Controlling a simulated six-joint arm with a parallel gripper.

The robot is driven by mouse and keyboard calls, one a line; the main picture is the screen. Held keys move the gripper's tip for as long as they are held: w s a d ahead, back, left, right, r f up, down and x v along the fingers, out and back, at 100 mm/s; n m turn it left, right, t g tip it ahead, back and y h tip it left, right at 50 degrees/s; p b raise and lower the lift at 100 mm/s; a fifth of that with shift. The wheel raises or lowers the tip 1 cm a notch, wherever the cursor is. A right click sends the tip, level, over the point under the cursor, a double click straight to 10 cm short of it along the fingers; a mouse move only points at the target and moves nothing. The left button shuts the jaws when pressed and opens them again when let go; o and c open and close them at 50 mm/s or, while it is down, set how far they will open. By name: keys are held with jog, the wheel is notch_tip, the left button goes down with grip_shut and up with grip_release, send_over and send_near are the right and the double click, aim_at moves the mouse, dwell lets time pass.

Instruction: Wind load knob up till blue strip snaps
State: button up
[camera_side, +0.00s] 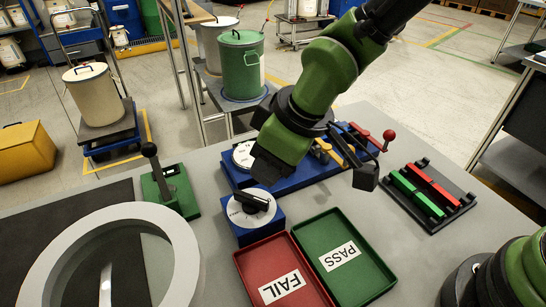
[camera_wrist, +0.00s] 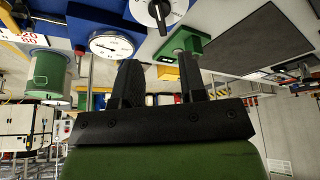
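The load knob (camera_side: 250,201) is a black bar handle on a white dial atop a small blue box, left of centre. It also shows at the top of the wrist view (camera_wrist: 158,10), beyond my fingers. My gripper (camera_side: 268,167) is over the left part of the long blue test stand (camera_side: 232,176), behind and above the knob and apart from it. In the wrist view my two black fingers (camera_wrist: 160,85) stand apart with nothing between them; it is open and empty. I cannot make out a blue strip; my arm hides part of the stand.
A white gauge (camera_side: 241,156) is on the stand, beside my gripper. A red-ball lever (camera_side: 388,136) is at its right. A black rack (camera_side: 447,211) holds red and green strips. FAIL (camera_side: 258,262) and PASS (camera_side: 366,270) trays lie in front. A green lever base (camera_side: 184,203) stands left.

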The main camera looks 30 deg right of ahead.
aim_at(252, 197)
jog(key=shift+w+a+f+g+h, duration=0.15)
jog(key=shift+w+a+g+h, duration=0.35)
jog(key=shift+w+a+g, duration=0.3)
jog(key=shift+w+a+h, duration=0.15)
jog(key=shift+w+h, duration=0.15)
jog(key=shift+w, duration=0.05)
jog(key=f, duration=0.3)
jog(key=f+g, duration=0.1)
jog(key=f, duration=0.2)
jog(key=f+g+h, duration=0.1)
jog(key=f, duration=0.2)
jog(key=shift+w+a+f, duration=0.1)
jog(key=shift+w+a, duration=0.15)
jog(key=shift+w, duration=0.05)
grip_shut()
